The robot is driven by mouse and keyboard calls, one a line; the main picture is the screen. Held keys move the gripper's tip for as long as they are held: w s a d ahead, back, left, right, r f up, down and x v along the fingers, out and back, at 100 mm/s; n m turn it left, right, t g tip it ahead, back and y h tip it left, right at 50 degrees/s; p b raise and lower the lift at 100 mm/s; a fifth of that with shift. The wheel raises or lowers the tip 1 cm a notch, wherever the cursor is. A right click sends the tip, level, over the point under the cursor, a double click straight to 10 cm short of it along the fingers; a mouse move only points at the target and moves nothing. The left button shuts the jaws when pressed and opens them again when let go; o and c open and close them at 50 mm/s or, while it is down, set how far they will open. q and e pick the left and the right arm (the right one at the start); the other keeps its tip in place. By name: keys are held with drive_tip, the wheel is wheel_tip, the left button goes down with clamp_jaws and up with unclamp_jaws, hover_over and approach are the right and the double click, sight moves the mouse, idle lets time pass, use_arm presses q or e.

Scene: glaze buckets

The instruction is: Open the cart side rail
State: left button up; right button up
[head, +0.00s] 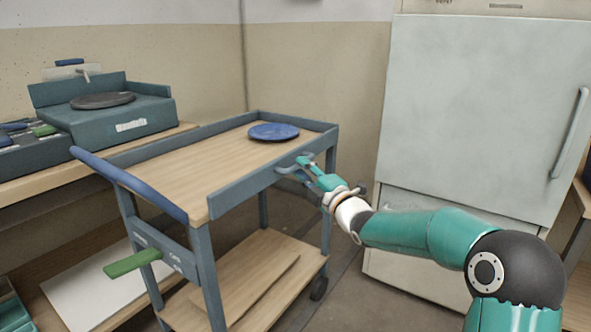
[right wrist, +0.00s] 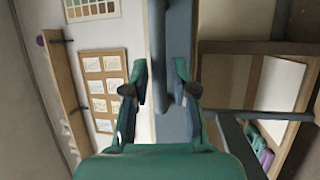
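The cart (head: 202,240) stands in the middle of the head view, with blue-grey rails around its wooden top. The near side rail (head: 243,193) stands upright along the edge facing me. A small grey bar handle (head: 284,170) is on that rail, partly hidden by my right gripper (head: 305,171). In the right wrist view the fingers of my right gripper (right wrist: 160,83) are apart. The handle (right wrist: 161,50) runs between them, with the rail (right wrist: 180,45) behind it. No firm contact on the handle shows. My left gripper is not in view.
A blue disc (head: 273,132) lies on the cart top near its far right corner. A green lever (head: 132,263) sticks out from the cart's left end, below the blue push handle (head: 128,184). A pale cabinet (head: 480,110) stands right. A bench (head: 60,178) stands left.

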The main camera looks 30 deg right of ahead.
drive_tip(key=shift+w+r, duration=0.15)
drive_tip(key=shift+w, duration=0.8)
